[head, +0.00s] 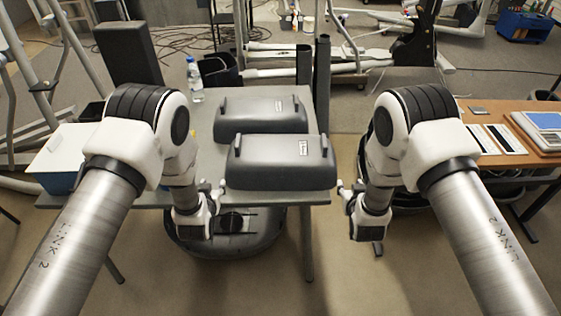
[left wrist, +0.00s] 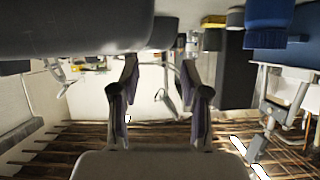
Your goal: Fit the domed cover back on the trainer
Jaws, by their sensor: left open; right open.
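I cannot tell which one the task means. A dark rounded machine body (head: 262,243) sits low in front of the table, partly hidden; it may be the trainer. My left gripper (head: 214,190) is open and empty, just left of the near cover. It also shows open in the left wrist view (left wrist: 161,95). My right gripper (head: 345,191) is open and empty, right of that cover and apart from it.
A white and blue box (head: 62,160) and a bottle (head: 195,80) stand on the left. Dark upright posts (head: 322,85) rise behind the table's right side. A wooden desk (head: 510,115) with a blue-topped device (head: 543,128) is at right. Exercise machine frames (head: 330,60) fill the back.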

